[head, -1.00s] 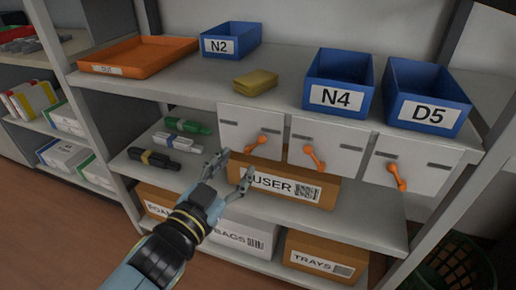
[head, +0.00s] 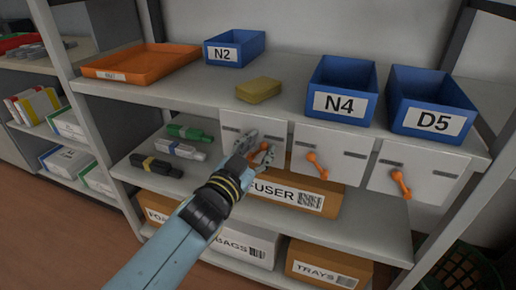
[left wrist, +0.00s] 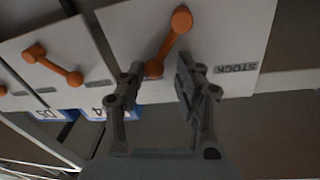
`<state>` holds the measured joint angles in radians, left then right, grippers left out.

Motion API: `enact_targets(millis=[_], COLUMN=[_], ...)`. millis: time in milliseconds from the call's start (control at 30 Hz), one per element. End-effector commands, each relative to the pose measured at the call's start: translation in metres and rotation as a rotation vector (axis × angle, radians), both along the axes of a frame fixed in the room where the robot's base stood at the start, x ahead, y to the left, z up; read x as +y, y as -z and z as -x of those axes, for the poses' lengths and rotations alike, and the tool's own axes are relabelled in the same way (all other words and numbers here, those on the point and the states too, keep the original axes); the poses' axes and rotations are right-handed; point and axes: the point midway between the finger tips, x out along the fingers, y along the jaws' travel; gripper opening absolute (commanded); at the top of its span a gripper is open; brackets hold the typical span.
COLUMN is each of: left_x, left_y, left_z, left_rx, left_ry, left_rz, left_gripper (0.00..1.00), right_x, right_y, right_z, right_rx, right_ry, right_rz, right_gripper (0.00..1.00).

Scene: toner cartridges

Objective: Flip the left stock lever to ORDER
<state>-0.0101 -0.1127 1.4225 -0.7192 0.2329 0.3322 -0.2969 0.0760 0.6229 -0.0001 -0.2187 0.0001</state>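The left stock lever is orange, on the leftmost white panel (head: 232,124) under the upper shelf. In the head view my left gripper (head: 257,152) covers most of it. In the left wrist view the lever (left wrist: 170,42) lies slanted on its panel, beside an upside-down STOCK label (left wrist: 236,69). My left gripper (left wrist: 158,70) is open there, with one end of the lever showing between its fingertips. I cannot tell whether a finger touches it. My right gripper is not in view.
Two more panels with orange levers, the middle one (head: 318,166) and the right one (head: 400,183), hang alongside. Blue bins N4 (head: 340,103) and D5 (head: 432,121) stand above. A FUSER box (head: 285,193) sits below the panels. Toner cartridges (head: 183,149) lie to the left.

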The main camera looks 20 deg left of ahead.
Motion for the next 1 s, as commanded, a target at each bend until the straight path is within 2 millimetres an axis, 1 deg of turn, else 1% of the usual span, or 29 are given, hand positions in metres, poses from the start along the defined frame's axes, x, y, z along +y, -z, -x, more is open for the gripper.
enact_targets(millis=[33, 200, 233, 400, 633, 900, 933, 1000], left_x=[0.0002, 0.0004, 0.0004, -0.0004, -0.0067, -0.0071, -0.0071, -0.0071], left_y=[0.0004, 0.0005, 0.0005, 0.0008, 0.0051, 0.0065, 0.0065, 0.0066], left_z=[0.0001, 0.0002, 0.0002, 0.0003, 0.0005, 0.0008, 0.0008, 0.0009], left_rx=[0.001, 0.002, 0.002, 0.002, -0.003, -0.002, -0.002, -0.002], left_ry=[0.0, -0.001, -0.001, -0.001, -0.001, -0.001, -0.001, -0.001], left_rz=[0.0, 0.0, 0.0, -0.014, -0.155, -0.168, -0.168, -0.168], left_gripper=[0.24, 0.02, 0.0, 0.0, 0.0, 0.0, 0.21, 0.3], right_x=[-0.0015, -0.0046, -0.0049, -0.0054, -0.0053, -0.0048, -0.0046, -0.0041], right_y=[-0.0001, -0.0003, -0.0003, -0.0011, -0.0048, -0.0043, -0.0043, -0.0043], right_z=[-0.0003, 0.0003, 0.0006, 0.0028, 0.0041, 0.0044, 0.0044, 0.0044], right_rx=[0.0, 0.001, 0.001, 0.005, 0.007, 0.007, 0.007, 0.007], right_ry=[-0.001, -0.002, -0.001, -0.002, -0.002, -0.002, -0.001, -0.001], right_rz=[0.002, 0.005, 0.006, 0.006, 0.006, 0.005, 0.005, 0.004], right_gripper=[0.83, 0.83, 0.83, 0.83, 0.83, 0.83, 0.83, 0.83])
